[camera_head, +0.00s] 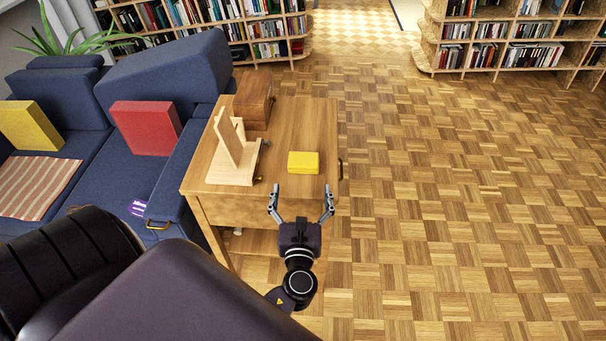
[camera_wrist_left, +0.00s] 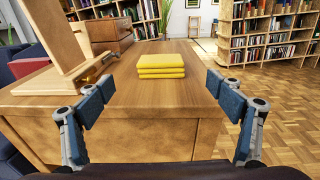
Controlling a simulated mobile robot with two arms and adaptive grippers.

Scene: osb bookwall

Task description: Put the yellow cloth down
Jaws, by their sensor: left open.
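The yellow cloth (camera_head: 303,162) is a folded stack lying flat on the wooden side table (camera_head: 310,118), near its right side. It also shows in the left wrist view (camera_wrist_left: 161,66), ahead of the fingers and centred between them. My left gripper (camera_head: 300,203) is open and empty at the table's front edge, apart from the cloth. Its two fingers also show wide apart in the left wrist view (camera_wrist_left: 160,108). My right gripper is not in view.
A wooden stand (camera_head: 232,143) and a wooden box (camera_head: 254,102) are left of the cloth on the table. A blue sofa (camera_head: 165,72) with red (camera_head: 147,128) and yellow (camera_head: 30,126) cushions stands at left. Bookshelves line the back. The parquet floor (camera_head: 450,200) at right is clear.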

